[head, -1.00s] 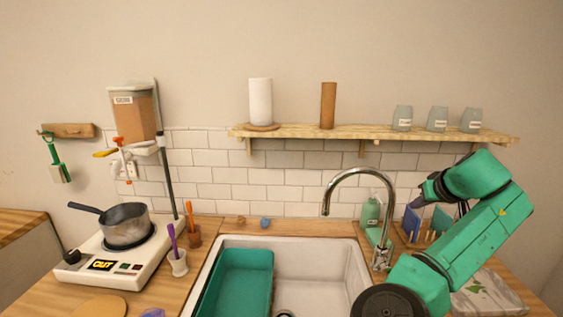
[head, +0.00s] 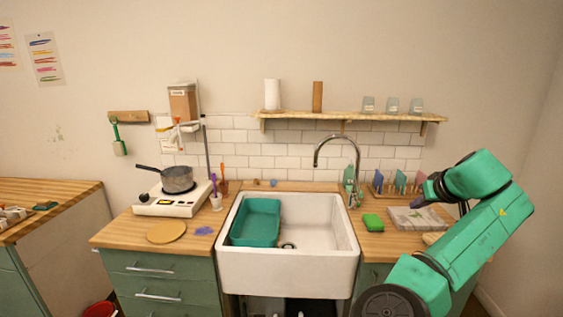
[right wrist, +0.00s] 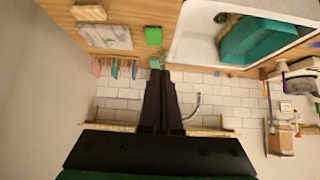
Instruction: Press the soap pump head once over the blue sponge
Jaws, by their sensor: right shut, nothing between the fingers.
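The green soap bottle (head: 349,177) stands behind the sink, partly hidden by the tap; its pump head is too small to make out. A small blue lump (head: 273,183) lies on the ledge behind the sink; I cannot tell whether it is the blue sponge. A green sponge (head: 373,222) lies on the counter right of the sink. My right gripper (head: 421,196) is raised on the right, apart from the bottle. In the right wrist view its fingers (right wrist: 160,76) are together and empty. My left gripper is not in view.
The white sink (head: 320,225) holds a teal tub (head: 256,222). The curved tap (head: 356,165) rises beside the bottle. A rack of coloured boards (head: 400,184) and a marbled slab (head: 416,219) stand on the right. A hot plate with a pot (head: 178,179) is at left.

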